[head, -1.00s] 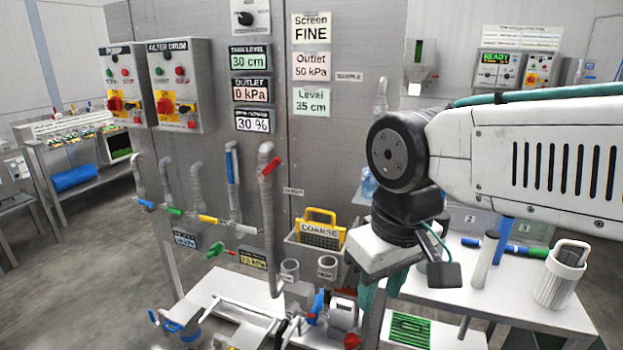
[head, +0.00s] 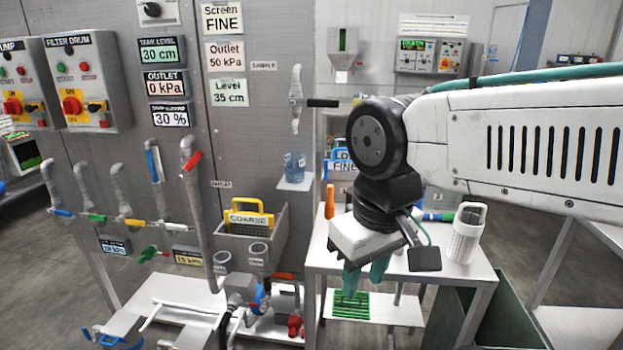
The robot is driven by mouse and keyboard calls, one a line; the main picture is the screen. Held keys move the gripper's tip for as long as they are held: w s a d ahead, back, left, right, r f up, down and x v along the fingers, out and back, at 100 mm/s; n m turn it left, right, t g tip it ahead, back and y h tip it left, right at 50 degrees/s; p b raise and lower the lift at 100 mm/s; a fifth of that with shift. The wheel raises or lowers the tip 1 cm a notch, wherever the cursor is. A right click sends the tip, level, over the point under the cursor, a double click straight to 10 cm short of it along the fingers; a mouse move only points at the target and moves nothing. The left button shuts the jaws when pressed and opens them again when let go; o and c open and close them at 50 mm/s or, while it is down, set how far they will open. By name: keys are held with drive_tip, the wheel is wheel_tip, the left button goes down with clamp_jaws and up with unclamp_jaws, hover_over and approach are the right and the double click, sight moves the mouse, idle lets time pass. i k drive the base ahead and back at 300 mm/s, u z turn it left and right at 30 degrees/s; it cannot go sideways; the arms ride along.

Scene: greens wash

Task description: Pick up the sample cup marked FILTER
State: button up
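Pipes and red and blue valves (head: 294,326) crowd below the cups.

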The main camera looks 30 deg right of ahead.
sight(294, 162)
drive_tip(key=z, duration=0.6)
drive_tip(key=i, duration=0.3)
drive_tip(key=u, duration=2.4)
drive_tip(key=i, duration=1.35)
drive_tip(key=z, duration=2.1)
